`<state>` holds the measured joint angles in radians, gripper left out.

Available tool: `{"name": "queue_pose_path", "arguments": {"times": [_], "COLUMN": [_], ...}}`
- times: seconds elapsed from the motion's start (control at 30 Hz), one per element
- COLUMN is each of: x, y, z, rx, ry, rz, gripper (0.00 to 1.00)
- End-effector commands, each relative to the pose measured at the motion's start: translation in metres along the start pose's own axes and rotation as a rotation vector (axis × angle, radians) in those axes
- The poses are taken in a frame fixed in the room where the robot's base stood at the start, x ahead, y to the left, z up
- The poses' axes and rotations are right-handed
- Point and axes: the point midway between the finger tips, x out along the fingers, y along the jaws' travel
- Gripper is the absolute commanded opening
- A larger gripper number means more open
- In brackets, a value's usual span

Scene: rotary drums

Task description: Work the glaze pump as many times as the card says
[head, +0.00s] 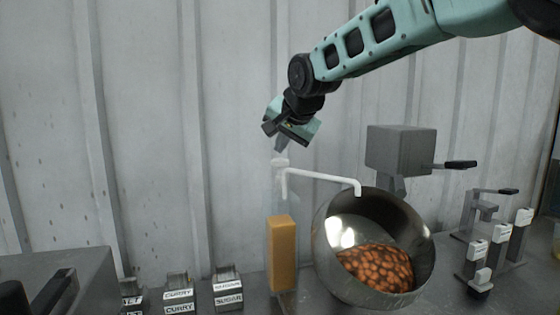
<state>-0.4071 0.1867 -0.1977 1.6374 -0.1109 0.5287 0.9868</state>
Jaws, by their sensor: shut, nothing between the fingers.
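The glaze pump (282,252) is a tall clear container with amber liquid in its lower part. Its white pump head (280,162) stands on top, and a white spout (325,175) runs right to the mouth of a tilted steel drum (330,270). Brown nut-like pieces (378,268) lie in the drum. My gripper (281,146) points down, shut and empty, directly over the pump head. Its tips are at or just above the head; I cannot tell whether they touch. I cannot make out a card with a number of strokes.
Small labelled boxes (228,290), reading curry and sugar among others, stand at the lower left. A grey box with a dark handle (400,150) is behind the drum. Levers with white labels (478,250) stand at right. A corrugated wall (150,130) closes the back.

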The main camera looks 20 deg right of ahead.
Motion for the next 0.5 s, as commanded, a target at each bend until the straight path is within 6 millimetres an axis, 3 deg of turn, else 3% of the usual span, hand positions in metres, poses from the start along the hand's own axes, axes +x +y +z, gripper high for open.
{"name": "queue_pose_path", "arguments": {"times": [0.5], "x": [0.0058], "y": [0.0043], "z": [0.0043], "rx": [0.0], "ry": [0.0], "rz": [0.0], "gripper": [0.0]}}
